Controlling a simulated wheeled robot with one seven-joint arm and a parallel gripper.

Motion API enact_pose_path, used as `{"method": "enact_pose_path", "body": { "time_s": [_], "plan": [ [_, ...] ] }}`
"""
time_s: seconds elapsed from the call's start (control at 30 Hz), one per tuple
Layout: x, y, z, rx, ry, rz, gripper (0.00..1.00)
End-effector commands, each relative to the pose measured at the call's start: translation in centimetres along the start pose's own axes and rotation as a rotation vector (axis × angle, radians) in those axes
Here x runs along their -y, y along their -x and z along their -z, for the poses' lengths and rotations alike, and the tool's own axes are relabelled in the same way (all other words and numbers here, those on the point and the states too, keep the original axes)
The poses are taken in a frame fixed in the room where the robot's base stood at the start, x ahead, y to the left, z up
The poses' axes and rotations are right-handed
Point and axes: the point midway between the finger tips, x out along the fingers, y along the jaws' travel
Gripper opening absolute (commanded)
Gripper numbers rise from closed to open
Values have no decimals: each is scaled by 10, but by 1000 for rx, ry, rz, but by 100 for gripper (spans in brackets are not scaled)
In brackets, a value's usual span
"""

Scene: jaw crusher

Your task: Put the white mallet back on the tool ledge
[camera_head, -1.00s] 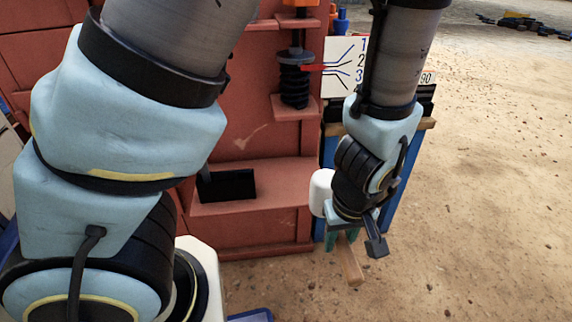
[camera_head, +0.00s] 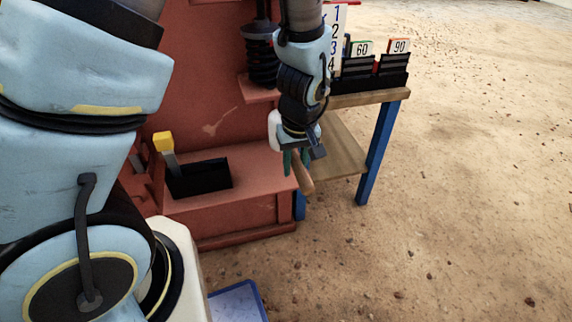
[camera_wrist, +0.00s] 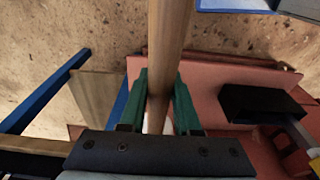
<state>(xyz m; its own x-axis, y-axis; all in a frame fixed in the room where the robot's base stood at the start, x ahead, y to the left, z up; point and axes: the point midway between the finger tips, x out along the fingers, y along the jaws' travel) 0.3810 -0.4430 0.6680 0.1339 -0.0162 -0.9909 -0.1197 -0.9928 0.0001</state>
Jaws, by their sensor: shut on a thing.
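The white mallet has a white head (camera_head: 273,130) and a pale wooden handle (camera_head: 303,178). My gripper (camera_head: 296,162) is shut on the handle, its green fingers pointing down. The head shows at the gripper's left side and is partly hidden by it. In the wrist view the handle (camera_wrist: 167,45) runs between the two green fingers (camera_wrist: 159,100). A red ledge (camera_head: 255,172) at the foot of the red machine lies left of and behind my gripper. It also shows on the right in the wrist view (camera_wrist: 215,78). The mallet appears held in the air beside the ledge's right end.
A black open box (camera_head: 205,178) sits on the red ledge, with a yellow-topped tool (camera_head: 163,143) beside it. A bench with blue legs (camera_head: 378,150) and a lower wooden shelf (camera_head: 340,150) stands right of the machine, holding black racks (camera_head: 372,75). Open sandy ground lies to the right.

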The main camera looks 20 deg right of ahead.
Motion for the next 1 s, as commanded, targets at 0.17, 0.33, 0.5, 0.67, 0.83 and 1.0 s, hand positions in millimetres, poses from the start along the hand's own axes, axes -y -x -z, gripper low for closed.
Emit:
{"method": "enact_pose_path", "body": {
  "time_s": [0.17, 0.33, 0.5, 0.67, 0.83, 1.0],
  "plan": [
    [0, -4, 41, -2, 4, -1, 0],
    [1, -8, 71, -2, 3, -1, 0],
    [0, -33, 64, 1, -2, 1, 0],
    [0, -42, 63, -1, -2, 0, 0],
    [0, -66, 60, 1, -2, 2, 0],
    [0, -78, 62, -1, -1, 0, 0]
  ]
}}
